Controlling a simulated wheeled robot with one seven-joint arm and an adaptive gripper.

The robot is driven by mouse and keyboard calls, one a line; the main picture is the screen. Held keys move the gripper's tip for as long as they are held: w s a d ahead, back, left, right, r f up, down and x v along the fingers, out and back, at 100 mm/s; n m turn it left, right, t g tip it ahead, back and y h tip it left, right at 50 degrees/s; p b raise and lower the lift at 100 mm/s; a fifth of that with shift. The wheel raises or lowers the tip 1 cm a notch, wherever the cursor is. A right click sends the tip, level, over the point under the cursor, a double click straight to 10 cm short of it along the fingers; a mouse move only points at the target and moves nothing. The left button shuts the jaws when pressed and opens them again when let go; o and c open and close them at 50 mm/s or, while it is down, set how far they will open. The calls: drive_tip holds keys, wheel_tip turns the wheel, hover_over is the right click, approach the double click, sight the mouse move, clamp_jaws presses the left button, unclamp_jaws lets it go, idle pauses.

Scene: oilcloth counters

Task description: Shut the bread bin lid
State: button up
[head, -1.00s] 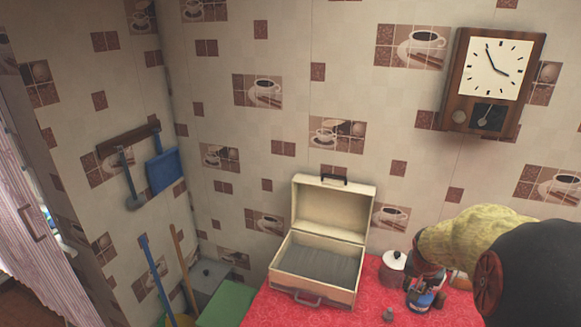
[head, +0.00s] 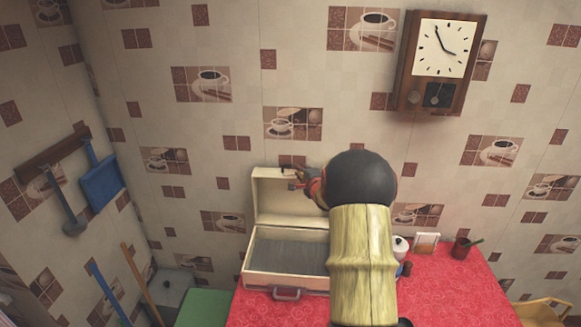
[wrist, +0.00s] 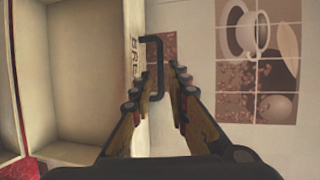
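The cream bread bin (head: 262,280) stands on the red cloth against the wall, with its lid (head: 268,205) raised open behind it. Its grey inside shows, and a handle sits at the front of the base. My gripper (head: 296,184) is at the top of the lid, near the lid's dark handle. My arm hides the bin's right side. In the wrist view my gripper (wrist: 154,78) is open, its two fingers apart, with the black lid handle (wrist: 157,66) between or just past the tips; I cannot tell if they touch. The lid's lettered top (wrist: 135,45) shows beside it.
On the red cloth (head: 450,285), a white lidded pot (head: 400,246), a small frame (head: 427,241) and a brown pot (head: 462,248) stand right of my arm. A clock (head: 440,62) hangs on the wall. The cloth's right part is clear.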

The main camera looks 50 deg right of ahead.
drive_tip(key=shift+b+x, duration=0.45)
drive_tip(key=shift+x, duration=3.15)
drive_tip(key=shift+s+d, duration=0.1)
drive_tip(key=shift+c, duration=0.4)
clamp_jaws()
drive_tip(key=shift+f, duration=0.1)
